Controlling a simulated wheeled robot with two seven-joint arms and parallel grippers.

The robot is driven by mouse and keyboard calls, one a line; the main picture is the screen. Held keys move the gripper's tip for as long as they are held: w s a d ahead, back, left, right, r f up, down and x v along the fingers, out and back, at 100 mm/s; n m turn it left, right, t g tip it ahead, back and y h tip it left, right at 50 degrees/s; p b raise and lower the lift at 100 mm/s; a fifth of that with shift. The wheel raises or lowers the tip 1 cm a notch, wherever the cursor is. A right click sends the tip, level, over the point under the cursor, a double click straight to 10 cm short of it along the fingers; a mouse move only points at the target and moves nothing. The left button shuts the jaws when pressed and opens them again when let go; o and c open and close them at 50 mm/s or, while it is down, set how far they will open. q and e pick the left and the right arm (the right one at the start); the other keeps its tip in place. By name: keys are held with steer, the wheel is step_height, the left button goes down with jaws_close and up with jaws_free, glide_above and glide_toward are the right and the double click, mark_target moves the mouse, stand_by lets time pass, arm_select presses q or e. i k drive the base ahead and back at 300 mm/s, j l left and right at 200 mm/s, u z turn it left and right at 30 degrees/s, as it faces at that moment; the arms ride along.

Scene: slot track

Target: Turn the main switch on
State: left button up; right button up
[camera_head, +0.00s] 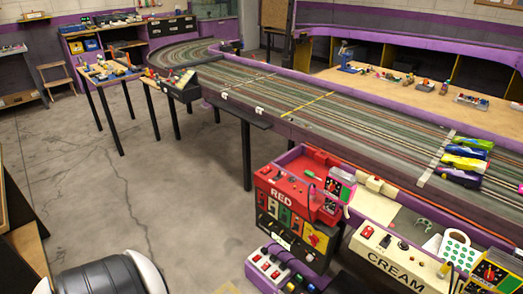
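No switch in view carries a label that I can read as the main switch, so I cannot tell which one it is. A red driver station box (268,188) marked RED stands at the track's near side. A box with several red rocker switches (270,265) sits low in front of the red station. Their on or off state is too small to tell. Neither of my grippers is in view.
The long slot track (330,115) runs from the back left to the right, with several toy cars (464,163) on it. Small tables (110,72) with dark legs stand at the left. The concrete floor (120,180) at left and centre is clear.

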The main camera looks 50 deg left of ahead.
mark_target(313, 240)
steer(key=u, duration=1.25)
